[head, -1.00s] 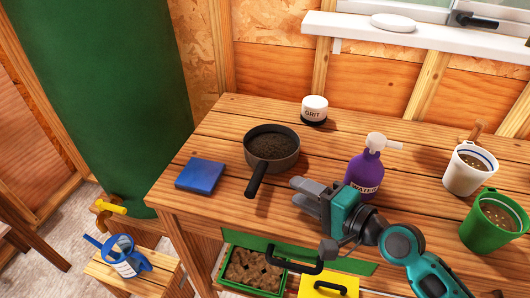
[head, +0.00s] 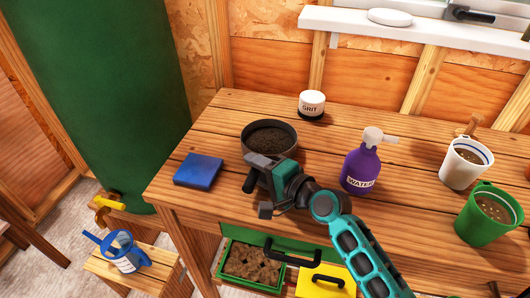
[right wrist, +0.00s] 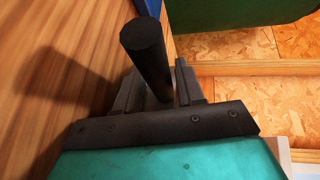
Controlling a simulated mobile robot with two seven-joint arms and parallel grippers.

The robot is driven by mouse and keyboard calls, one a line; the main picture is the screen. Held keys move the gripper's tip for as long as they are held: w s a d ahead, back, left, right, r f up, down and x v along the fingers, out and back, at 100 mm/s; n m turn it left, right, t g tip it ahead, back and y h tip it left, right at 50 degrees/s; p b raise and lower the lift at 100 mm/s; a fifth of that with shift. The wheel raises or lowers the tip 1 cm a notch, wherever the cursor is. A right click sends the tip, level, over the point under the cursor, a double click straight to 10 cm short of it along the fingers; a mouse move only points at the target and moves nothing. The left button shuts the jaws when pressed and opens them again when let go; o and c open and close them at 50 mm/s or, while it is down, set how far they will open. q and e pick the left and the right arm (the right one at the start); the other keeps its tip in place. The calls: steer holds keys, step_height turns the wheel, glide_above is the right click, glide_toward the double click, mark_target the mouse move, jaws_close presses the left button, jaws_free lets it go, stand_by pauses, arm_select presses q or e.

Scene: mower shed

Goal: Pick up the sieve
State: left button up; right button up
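The sieve (head: 284,135) is a dark round pan filled with dark soil, standing on the wooden bench with its black handle (head: 250,181) pointing toward the front edge. My right gripper (head: 262,172) is at the handle, low over the bench, and covers part of it and of the rim. In the right wrist view the handle (right wrist: 147,55) stands between the two fingers (right wrist: 160,85), with a narrow gap showing beside the right finger. The fingers look open around it; contact is not clear. My left gripper is not in view.
A blue block (head: 198,170) lies left of the sieve. A grit jar (head: 311,104) stands behind it, and a purple water bottle (head: 362,165) to the right. White (head: 462,170) and green (head: 483,222) pots stand farther right. A green tray (head: 226,270) is below the bench front.

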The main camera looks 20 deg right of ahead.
steer(key=shift+c, duration=0.6)
jaws_close()
steer(key=shift+r, duration=0.1)
steer(key=shift+r+p, duration=0.35)
steer(key=shift+r, duration=0.35)
step_height(320, 180, up, 18)
steer(key=p, duration=0.3)
steer(key=shift+r, duration=0.25)
